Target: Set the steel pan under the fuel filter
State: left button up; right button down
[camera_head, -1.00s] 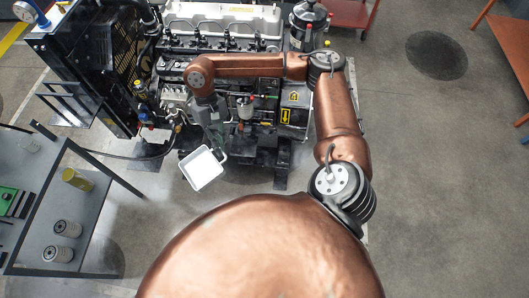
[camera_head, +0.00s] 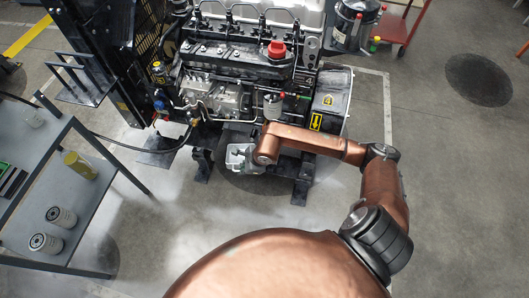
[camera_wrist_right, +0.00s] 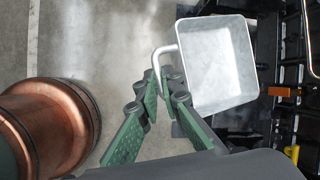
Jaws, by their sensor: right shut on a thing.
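The steel pan (camera_wrist_right: 222,62) is a light grey, square, open pan with a wire-like handle on one side, and looks empty. My right gripper (camera_wrist_right: 164,78) is shut on that handle in the right wrist view. In the head view the pan (camera_head: 237,157) shows at the engine's near side, partly hidden by my right wrist. A small grey canister (camera_head: 272,105), which looks like the fuel filter, is on the engine's near side, above and right of the pan in the picture. My left gripper is not in view.
The engine (camera_head: 220,98) fills the upper middle, with black feet below it. A grey bench (camera_head: 88,212) with a yellow can (camera_head: 80,165) and loose filters (camera_head: 62,217) stands at left. A red cart (camera_head: 405,25) is at upper right. The floor at right is clear.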

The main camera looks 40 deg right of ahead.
jog(key=s+d+f+m+t+h+b, duration=0.2)
jog(key=s+d+f, duration=0.1)
jog(key=s+d, duration=0.4)
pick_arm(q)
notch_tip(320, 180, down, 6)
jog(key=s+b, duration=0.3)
pick_arm(e)
jog(key=w+d+f+b, duration=0.3)
jog(key=w+d+f, duration=0.4)
jog(key=w+f, duration=0.4)
notch_tip(320, 180, down, 2)
jog(key=shift+w+d+f+h, duration=0.2)
jog(key=shift+w+h, duration=0.1)
jog(key=shift+w, duration=0.1)
jog(key=c, duration=2.1)
grip_release()
jog(key=shift+r, duration=0.1)
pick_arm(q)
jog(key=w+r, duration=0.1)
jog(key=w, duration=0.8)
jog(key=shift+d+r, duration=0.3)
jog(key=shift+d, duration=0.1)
